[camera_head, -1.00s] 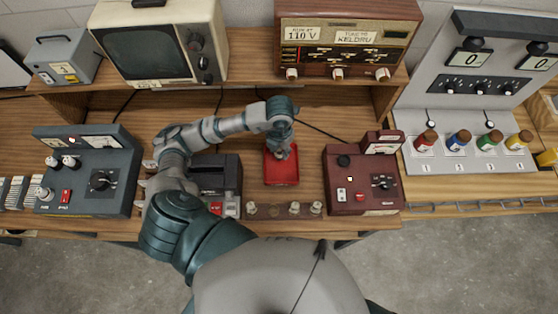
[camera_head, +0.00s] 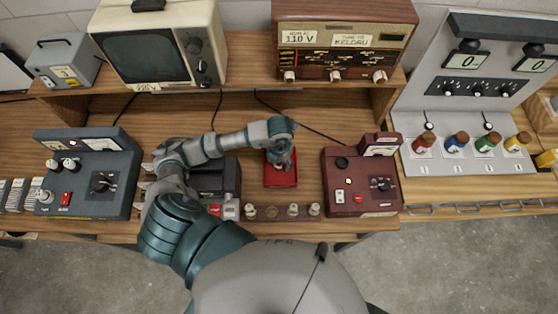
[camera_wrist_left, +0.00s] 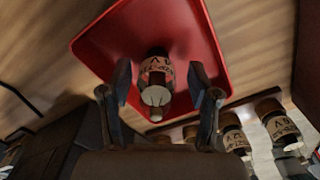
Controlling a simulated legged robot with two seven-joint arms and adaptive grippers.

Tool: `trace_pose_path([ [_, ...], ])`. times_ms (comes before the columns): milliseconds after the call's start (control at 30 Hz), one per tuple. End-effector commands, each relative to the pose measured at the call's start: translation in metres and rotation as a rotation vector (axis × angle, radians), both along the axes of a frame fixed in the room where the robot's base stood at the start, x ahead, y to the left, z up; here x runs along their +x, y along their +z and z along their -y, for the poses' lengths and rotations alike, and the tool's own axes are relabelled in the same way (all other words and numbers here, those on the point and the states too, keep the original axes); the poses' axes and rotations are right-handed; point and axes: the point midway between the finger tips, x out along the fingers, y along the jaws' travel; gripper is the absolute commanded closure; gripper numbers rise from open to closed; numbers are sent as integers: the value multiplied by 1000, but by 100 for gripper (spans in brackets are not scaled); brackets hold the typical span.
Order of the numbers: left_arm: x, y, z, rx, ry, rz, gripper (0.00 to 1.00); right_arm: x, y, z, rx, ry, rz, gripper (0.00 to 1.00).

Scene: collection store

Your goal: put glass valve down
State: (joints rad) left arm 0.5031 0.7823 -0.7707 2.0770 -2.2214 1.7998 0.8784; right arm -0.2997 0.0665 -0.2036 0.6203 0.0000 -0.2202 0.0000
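The glass valve (camera_wrist_left: 156,80), with a dark end and a tan printed label, is at the red tray (camera_wrist_left: 100,45) in the left wrist view. My left gripper (camera_wrist_left: 160,85) has one finger on each side of it, with a visible gap on both sides. The fingers look open. Whether the valve rests fully on the tray floor is hard to tell. In the head view the left gripper (camera_head: 281,164) is over the red tray (camera_head: 281,181) and hides the valve. My right gripper is not in view.
Several similar valves (camera_head: 293,210) stand along the bench's front edge. A maroon box (camera_head: 360,190) is right of the tray, a dark device (camera_head: 215,177) left of it. A shelf with a radio (camera_head: 345,40) and a monitor (camera_head: 155,50) is behind.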

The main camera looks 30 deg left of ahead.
Motion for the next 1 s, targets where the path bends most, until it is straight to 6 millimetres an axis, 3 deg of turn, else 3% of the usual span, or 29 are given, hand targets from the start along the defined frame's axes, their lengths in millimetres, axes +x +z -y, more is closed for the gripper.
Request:
trace_pose_path([
  [267, 1, 15, -2, -4, 0, 5, 39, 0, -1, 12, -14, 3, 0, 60],
  [700, 1, 105, -3, -2, -1, 5, 39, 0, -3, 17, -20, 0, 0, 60],
  [1000, 0, 121, -2, -2, 0, 1, 39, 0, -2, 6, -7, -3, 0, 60],
])
